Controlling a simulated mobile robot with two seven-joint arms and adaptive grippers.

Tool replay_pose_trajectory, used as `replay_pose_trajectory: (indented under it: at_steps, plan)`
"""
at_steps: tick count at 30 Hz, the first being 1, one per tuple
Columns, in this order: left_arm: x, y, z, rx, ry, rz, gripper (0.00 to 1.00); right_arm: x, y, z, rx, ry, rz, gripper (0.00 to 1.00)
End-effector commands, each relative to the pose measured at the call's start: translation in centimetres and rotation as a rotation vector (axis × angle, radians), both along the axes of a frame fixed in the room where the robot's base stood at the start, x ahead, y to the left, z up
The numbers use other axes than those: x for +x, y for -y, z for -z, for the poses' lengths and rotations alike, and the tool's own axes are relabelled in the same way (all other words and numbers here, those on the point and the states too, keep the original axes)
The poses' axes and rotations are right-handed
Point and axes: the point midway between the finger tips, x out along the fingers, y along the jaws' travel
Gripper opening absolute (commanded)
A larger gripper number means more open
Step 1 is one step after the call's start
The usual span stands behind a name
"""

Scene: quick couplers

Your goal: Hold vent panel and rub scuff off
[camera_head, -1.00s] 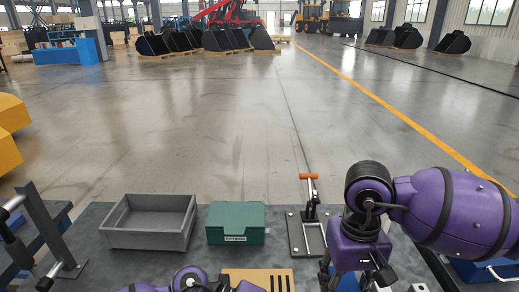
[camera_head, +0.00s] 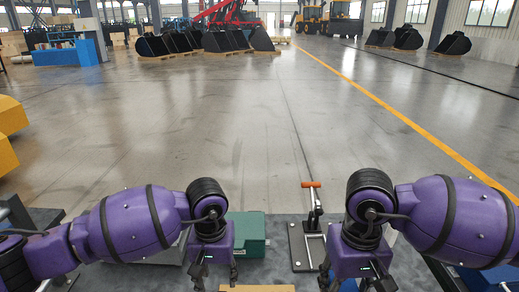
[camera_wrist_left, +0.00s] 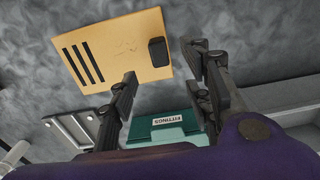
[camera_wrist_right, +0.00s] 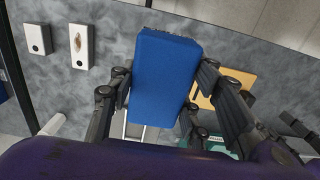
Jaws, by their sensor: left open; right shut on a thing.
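The tan vent panel (camera_wrist_left: 110,55) lies on the grey mat, with several dark slots at one end and a black block (camera_wrist_left: 157,50) at the other. Faint scuff marks (camera_wrist_left: 126,47) show between them. My right gripper (camera_wrist_right: 164,78) is shut on a blue block (camera_wrist_right: 164,70), right of the panel. The head view shows this gripper (camera_head: 355,284) and only the panel's far edge (camera_head: 258,288).
A green box labelled FITTINGS (camera_head: 250,232) and a partly hidden grey tray (camera_head: 165,256) stand beyond the panel. A clamp with an orange handle (camera_head: 311,184) stands between my grippers. Two pale plates (camera_wrist_right: 38,38) (camera_wrist_right: 82,46) lie apart on the mat.

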Motion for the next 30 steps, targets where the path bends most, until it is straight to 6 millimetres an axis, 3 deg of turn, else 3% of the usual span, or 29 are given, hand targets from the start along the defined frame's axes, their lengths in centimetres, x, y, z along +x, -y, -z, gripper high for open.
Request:
replay_pose_trajectory:
  at_steps: [3, 16, 22, 30]
  plan:
    - [-0.2, 0.1, 2.4, -0.002, -0.009, 0.0, 0.45, -0.2, 0.0, 1.7, 0.0, -0.025, 0.0, 0.18]
    - [-0.3, 0.1, 8.7, -0.003, -0.009, -0.002, 0.45, -1.0, 0.0, 6.4, 0.0, -0.087, 0.001, 0.18]
    - [-0.2, 0.1, 10.2, -0.003, -0.006, -0.002, 0.45, -1.2, 0.0, 7.5, 0.0, -0.102, 0.0, 0.18]
    - [-0.1, 0.1, 10.6, -0.004, -0.002, -0.001, 0.45, -1.2, 0.0, 7.8, 0.0, -0.105, 0.0, 0.18]
